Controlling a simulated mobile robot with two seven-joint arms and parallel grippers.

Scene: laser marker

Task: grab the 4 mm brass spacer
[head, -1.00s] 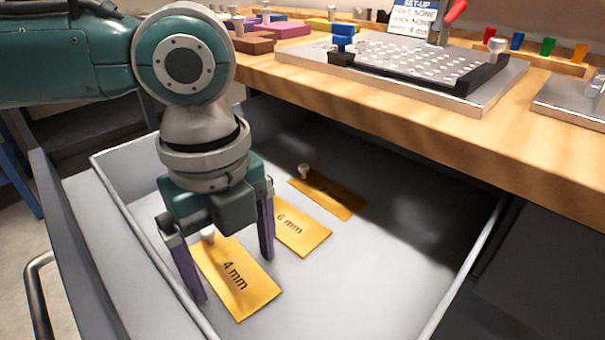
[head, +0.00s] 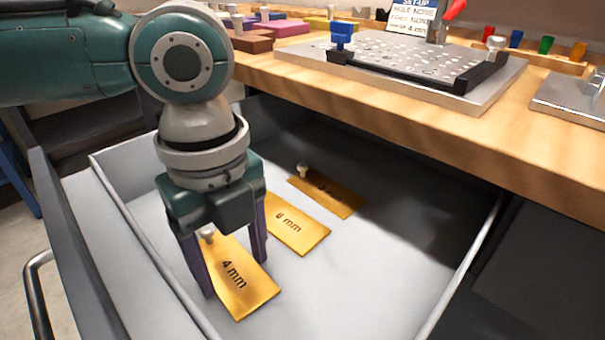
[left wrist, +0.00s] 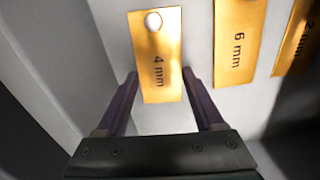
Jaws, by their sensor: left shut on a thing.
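The 4 mm brass spacer (head: 240,292) is a flat gold plate marked "4 mm" with a pale knob at one end. It lies in the open drawer and also shows in the left wrist view (left wrist: 158,88). My left gripper (head: 234,278) points down over it, with one purple finger at each long edge. It is shut on the plate across its width, and the knob end lies beyond the fingertips in the left wrist view. The gripper partly hides the plate in the head view. My right gripper is not in view.
The 6 mm spacer (head: 298,234) lies close beside it, and a third brass spacer (head: 330,196) lies farther back. The drawer's near wall (head: 150,255) is close to the left finger. The wooden bench (head: 400,125) overhangs the drawer's back. The drawer floor at right is clear.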

